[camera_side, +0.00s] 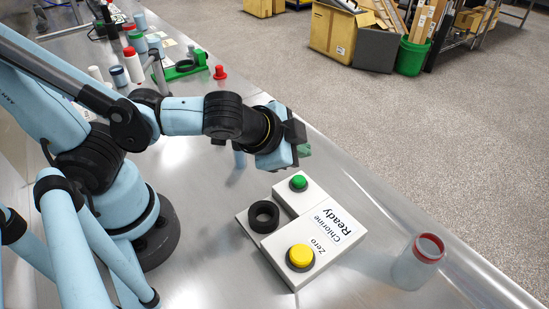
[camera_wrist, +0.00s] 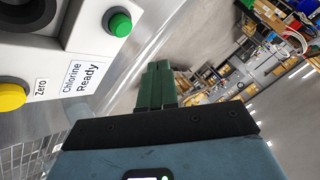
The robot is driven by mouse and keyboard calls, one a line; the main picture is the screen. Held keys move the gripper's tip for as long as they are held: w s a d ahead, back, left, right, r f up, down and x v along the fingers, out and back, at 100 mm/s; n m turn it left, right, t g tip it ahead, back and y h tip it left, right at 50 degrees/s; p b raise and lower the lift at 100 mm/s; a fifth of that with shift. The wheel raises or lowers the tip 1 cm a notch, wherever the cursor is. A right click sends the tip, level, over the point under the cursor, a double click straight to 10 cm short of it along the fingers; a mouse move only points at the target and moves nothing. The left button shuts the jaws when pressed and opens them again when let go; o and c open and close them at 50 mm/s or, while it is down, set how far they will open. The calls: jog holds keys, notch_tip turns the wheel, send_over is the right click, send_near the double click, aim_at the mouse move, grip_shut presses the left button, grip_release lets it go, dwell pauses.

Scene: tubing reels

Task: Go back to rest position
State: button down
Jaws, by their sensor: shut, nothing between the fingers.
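My gripper (camera_side: 304,150) is at the end of my light-blue arm, above the metal bench and behind the white button box. In the wrist view its green fingers (camera_wrist: 156,88) are together with nothing between them. The box (camera_side: 341,257) carries a green button (camera_side: 298,182), a yellow button (camera_side: 300,256), a black ring-shaped holder (camera_side: 264,216) and a label reading "Chlorine Ready" and "Zero". The gripper is apart from the box. In the wrist view the green button (camera_wrist: 119,23) and yellow button (camera_wrist: 11,95) lie at the left.
A clear jar with a red rim (camera_side: 428,248) stands near the bench's right edge. Several bottles and a green stand (camera_side: 186,72) with a red knob (camera_side: 219,73) are at the back left. Cardboard boxes (camera_side: 333,32) and a green bin (camera_side: 411,56) are on the floor beyond.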

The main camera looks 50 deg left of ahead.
jog(key=s+a+r+n+g+h, duration=0.1)
jog(key=a+r+n+g, duration=0.1)
jog(key=a+n, duration=0.5)
jog(key=a+r, duration=0.1)
jog(key=a, duration=0.1)
jog(key=shift+s+a+n, duration=0.15)
jog(key=shift+a+n, duration=0.25)
